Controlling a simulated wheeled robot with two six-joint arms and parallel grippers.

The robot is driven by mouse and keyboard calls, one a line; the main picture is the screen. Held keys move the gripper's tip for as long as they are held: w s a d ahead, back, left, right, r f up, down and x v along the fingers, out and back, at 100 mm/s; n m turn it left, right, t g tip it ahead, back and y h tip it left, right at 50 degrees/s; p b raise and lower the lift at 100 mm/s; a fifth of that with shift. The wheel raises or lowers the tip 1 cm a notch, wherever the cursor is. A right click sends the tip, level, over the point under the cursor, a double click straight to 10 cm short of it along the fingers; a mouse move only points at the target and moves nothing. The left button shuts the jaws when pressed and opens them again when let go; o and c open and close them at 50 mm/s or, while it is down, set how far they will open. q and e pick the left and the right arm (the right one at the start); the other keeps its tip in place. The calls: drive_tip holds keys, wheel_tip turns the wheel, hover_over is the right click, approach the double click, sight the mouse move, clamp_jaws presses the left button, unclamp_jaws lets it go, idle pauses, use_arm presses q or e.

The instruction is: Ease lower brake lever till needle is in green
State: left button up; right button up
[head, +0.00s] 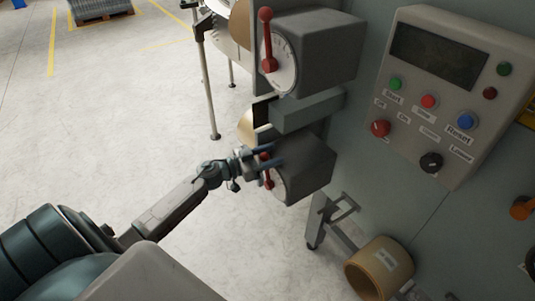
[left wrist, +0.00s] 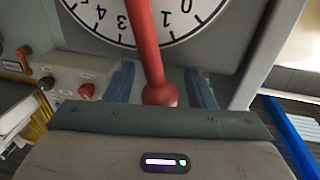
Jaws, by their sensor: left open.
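The lower brake box (head: 308,165) is a grey block on the machine's side, below a similar upper one. Its red lever (head: 267,182) shows partly behind my left gripper (head: 264,163). In the left wrist view the red lever (left wrist: 147,45) runs down to its round knob (left wrist: 160,95), which sits between the two open fingers of my left gripper (left wrist: 160,88). I cannot tell if either finger touches it. The white dial (left wrist: 100,15) behind it shows numbers such as 0, 1, 3 and 4. No needle or green zone can be made out.
The upper brake box (head: 325,50) has its own red lever (head: 267,40) above my gripper. A control panel (head: 445,95) with buttons is at the right. A tan roll (head: 380,268) sits low beside the machine. The floor (head: 110,120) at left is mostly clear.

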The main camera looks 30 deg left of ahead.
use_arm(q)
drive_tip(key=shift+s+a+f+b, duration=0.15)
drive_tip(key=shift+s+a+b, duration=0.15)
drive_tip(key=shift+s, duration=0.2)
drive_tip(key=b+v, duration=0.2)
drive_tip(key=v, duration=0.7)
drive_tip(key=shift+s, duration=0.3)
drive_tip(key=shift+a, duration=0.15)
idle(1.2)
